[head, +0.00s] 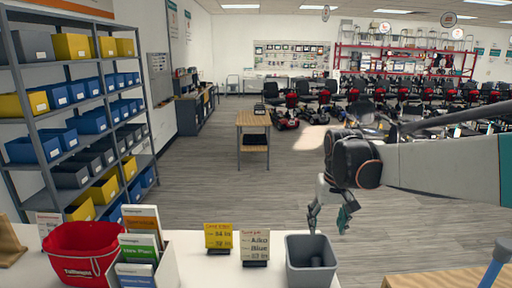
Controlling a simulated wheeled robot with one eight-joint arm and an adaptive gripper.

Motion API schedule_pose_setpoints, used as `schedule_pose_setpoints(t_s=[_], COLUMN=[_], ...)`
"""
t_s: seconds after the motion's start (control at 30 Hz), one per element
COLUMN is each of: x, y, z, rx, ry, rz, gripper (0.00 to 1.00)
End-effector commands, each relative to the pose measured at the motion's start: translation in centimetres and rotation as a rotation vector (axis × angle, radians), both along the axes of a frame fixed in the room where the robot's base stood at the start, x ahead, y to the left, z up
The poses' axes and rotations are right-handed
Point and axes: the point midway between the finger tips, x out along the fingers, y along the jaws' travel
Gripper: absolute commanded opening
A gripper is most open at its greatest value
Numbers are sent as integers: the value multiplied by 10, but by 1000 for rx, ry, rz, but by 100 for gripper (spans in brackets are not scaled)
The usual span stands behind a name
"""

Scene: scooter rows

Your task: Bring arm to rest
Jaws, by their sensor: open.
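My gripper (328,220) hangs at the end of my arm, which reaches in from the right edge of the head view. Its fingers point down and are spread apart with nothing between them. It is above and just behind the grey open bin (311,265) on the white counter (205,275), apart from it as far as I can tell.
On the counter are a red basket (82,252), brochures (140,250), a yellow sign (218,237) and a cream sign (255,245). Shelves of bins (75,100) stand left. A wooden table (253,118) and scooter rows (400,110) are farther back. Open floor (220,190) lies between.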

Motion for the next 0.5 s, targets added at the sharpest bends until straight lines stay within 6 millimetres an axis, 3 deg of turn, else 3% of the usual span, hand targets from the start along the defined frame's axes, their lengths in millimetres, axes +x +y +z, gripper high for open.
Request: schedule_pose_setpoints(t_s=[0.03, 0.27, 0.5], x=[-16, -74, -135], y=[0, 0, 0], z=[0, 4, -8], rx=[0, -1, -3], ry=[-23, -135, -251], rz=[1, 7, 13], gripper=[57, 57, 57])
